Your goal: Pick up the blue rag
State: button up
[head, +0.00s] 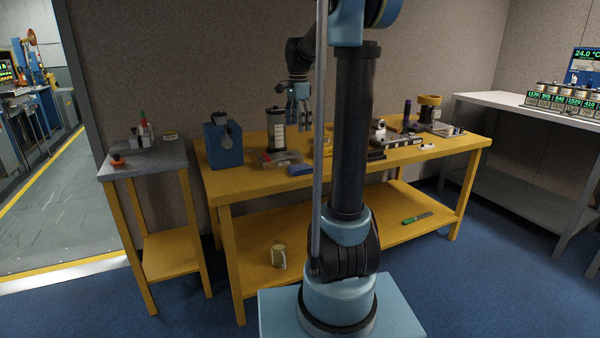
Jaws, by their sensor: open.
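A small, low blue piece (299,169), which looks like the blue rag, lies near the front edge of the yellow table (238,182), left of my arm's column. My gripper (300,124) points down above the table, behind and well above the blue piece. Its fingers are apart and I see nothing between them. The gripper and the blue piece do not touch.
A blue box (223,146) and a clear cylinder with dark caps (276,130) stand left of the blue piece. Several devices, including a yellow-topped one (429,108), stand on the right half. A mug (279,256) and a green-handled tool (416,218) lie on the lower shelf. A grey-topped side table (150,158) stands left.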

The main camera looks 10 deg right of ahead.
jog(key=w, duration=0.2)
send_over(300, 166)
jog(key=a, duration=0.1)
jog(key=shift+m, duration=0.3)
notch_tip(300, 166, down, 12)
jog(key=shift+f, duration=0.1)
jog(key=f, duration=0.2)
jog(key=d+f, duration=0.1)
jog(key=f, duration=0.1)
jog(key=shift+f, duration=0.6)
jog(key=c, duration=1.2)
notch_tip(300, 166, up, 10)
